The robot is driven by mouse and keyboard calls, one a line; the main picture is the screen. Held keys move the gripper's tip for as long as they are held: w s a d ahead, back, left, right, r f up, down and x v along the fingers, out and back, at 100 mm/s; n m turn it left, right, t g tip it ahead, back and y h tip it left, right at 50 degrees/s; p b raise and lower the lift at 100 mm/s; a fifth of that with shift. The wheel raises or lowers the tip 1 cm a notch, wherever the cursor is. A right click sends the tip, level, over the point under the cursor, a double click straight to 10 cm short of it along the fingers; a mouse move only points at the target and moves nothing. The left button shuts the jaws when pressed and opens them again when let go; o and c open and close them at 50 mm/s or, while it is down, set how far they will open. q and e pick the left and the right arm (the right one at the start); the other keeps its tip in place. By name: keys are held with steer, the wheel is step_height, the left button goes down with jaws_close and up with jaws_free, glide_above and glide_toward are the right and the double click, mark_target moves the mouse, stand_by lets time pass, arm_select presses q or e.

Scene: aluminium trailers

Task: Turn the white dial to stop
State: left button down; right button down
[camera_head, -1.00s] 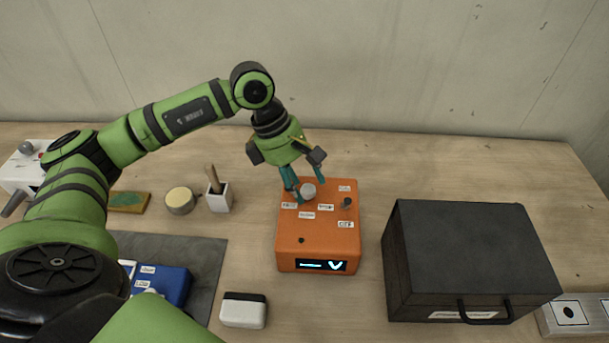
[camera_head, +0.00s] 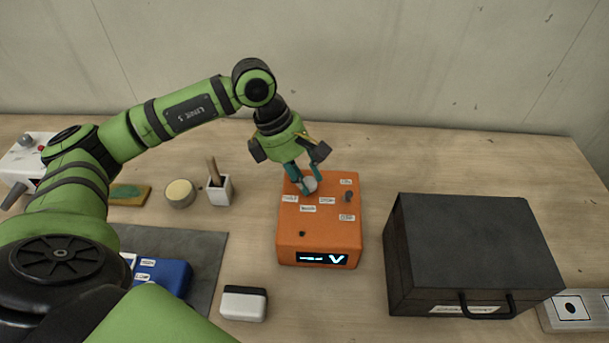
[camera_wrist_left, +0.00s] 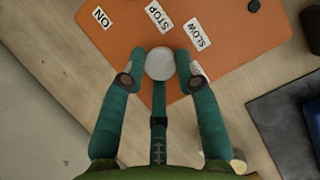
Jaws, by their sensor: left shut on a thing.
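The orange box (camera_head: 318,235) stands on the table, with the round white dial (camera_head: 310,184) near its back edge. My left gripper (camera_head: 306,187) reaches down from behind and is shut on the white dial. In the left wrist view the dial (camera_wrist_left: 160,63) sits between the two teal fingertips. The STOP label (camera_wrist_left: 159,14) lies straight beyond the dial there, with the ON label (camera_wrist_left: 102,18) to its left and the SLOW label (camera_wrist_left: 198,36) to its right. I cannot make out which label the dial points to. My right gripper is not in view.
A small dark knob (camera_head: 348,196) and a lit display (camera_head: 322,259) are on the same box. A black case (camera_head: 470,250) stands to the right. A white-and-black block (camera_head: 243,304), a blue box (camera_head: 165,276) and a brush holder (camera_head: 220,190) are to the left.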

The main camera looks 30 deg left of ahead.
arm_select(q)
steer(key=n+b, duration=0.2)
steer(key=n+t+b, duration=0.1)
steer(key=b, duration=0.1)
steer(key=n+t+b, duration=0.1)
steer(key=n+b, duration=0.1)
steer(key=shift+s+d+f+n+y, duration=0.2)
steer(key=shift+s+f+n+y, duration=0.1)
steer(key=shift+y, duration=0.1)
steer(key=n+t+y+b, duration=0.1)
steer(key=n+b, duration=0.1)
steer(key=n, duration=0.1)
steer(key=shift+d+r+b, duration=0.1)
steer(key=shift+r+b, duration=0.05)
steer(key=shift+b, duration=0.25)
steer(key=shift+r+n+y+b, duration=0.1)
steer(key=shift+n+y+b, duration=0.45)
steer(key=shift+n, duration=0.75)
steer(key=shift+s, duration=0.1)
steer(key=c, duration=0.9)
jaws_free()
steer(key=shift+c, duration=0.2)
steer(key=shift+d, duration=0.1)
steer(key=shift+r, duration=0.15)
